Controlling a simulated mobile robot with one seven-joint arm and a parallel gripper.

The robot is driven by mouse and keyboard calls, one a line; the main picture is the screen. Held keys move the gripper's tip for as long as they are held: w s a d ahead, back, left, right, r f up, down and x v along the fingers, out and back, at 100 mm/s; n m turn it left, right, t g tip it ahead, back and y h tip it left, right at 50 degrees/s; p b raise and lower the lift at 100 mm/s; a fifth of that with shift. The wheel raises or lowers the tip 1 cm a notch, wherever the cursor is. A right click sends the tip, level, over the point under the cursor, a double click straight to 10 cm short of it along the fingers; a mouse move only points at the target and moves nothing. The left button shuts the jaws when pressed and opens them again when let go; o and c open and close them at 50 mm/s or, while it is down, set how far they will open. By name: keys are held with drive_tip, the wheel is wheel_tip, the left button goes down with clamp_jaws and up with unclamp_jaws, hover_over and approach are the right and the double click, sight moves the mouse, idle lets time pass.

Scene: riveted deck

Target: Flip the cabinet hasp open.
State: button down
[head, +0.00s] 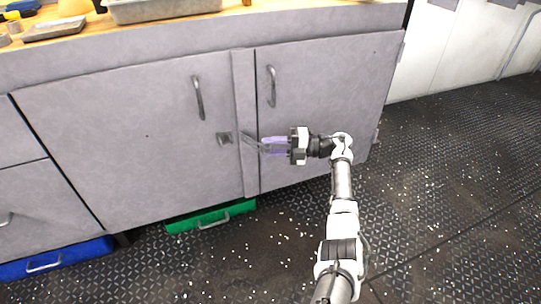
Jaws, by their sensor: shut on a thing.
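The cabinet (135,146) has two grey doors with a narrow upright strip between them. The hasp (250,140) is a thin metal strap at the middle of the doors. It sticks out at an angle from the strip, apart from the square metal plate (224,139) on the left door. My gripper (264,146) reaches in from the right with its purple-tinted fingers closed on the hasp's free end. The fingers hide the tip of the strap.
Curved handles stand on the left door (198,98) and right door (271,86). A green drawer box (210,217) and a blue one (57,259) lie low under the cabinet. A wooden counter with trays is above. The dark riveted floor at right is clear.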

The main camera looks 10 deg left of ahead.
drive_tip(key=shift+w+a+g, duration=0.2)
drive_tip(key=shift+a+g, duration=0.05)
drive_tip(key=shift+g, duration=0.05)
drive_tip(key=c, duration=1.2)
unclamp_jaws()
drive_tip(key=shift+a, duration=0.15)
drive_tip(key=shift+c, duration=0.2)
drive_tip(key=shift+d, duration=0.2)
drive_tip(key=b+v, duration=1)
drive_tip(key=v, duration=0.3)
drive_tip(key=shift+d, duration=0.25)
drive_tip(key=shift+r, duration=0.15)
drive_tip(key=shift+c, duration=0.3)
